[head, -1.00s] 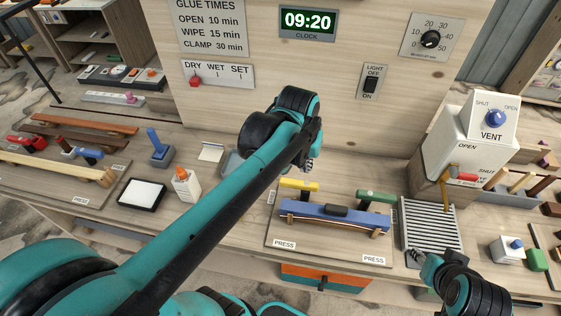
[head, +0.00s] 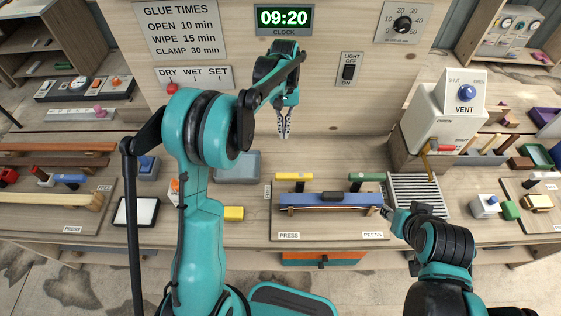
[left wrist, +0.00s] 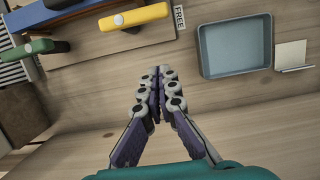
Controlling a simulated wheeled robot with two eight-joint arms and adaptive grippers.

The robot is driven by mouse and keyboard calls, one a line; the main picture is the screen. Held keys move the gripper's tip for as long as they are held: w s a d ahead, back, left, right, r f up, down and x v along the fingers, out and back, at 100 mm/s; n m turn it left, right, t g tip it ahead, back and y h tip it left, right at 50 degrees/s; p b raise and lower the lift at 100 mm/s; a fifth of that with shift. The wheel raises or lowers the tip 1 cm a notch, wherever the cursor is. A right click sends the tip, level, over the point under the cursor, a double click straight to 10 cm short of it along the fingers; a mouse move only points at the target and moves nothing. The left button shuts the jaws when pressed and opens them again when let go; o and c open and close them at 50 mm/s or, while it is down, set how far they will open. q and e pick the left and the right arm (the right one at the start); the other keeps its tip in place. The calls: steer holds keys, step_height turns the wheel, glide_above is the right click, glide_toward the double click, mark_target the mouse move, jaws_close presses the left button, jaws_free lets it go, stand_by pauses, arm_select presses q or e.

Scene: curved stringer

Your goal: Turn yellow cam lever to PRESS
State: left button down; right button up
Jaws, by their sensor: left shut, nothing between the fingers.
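The lever also shows in the left wrist view (left wrist: 140,16). A green lever (head: 368,177) stands at the piece's right end. PRESS labels (head: 289,236) sit on the board's front edge. My left gripper (head: 285,134) is shut and empty, pointing down behind and above the yellow lever, apart from it. My right gripper (head: 387,211) is by the board's right edge; its fingers are unclear.
A grey-blue tray (head: 238,167) lies left of the board, with a yellow block (head: 233,213) in front. A slatted grille (head: 418,194) and the white VENT box (head: 443,117) are on the right. The upright wooden panel (head: 330,100) stands close behind my left gripper.

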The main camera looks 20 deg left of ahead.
mark_target(294, 177)
arm_select(q)
steer(key=s+d+f+b, duration=0.1)
steer(key=s+f+b, duration=0.1)
steer(key=s+f, duration=0.4)
step_height(294, 177, down, 4)
steer(key=shift+d+r, duration=0.15)
steer(key=shift+d, duration=0.25)
steer(key=shift+s, duration=0.1)
stand_by(0.4)
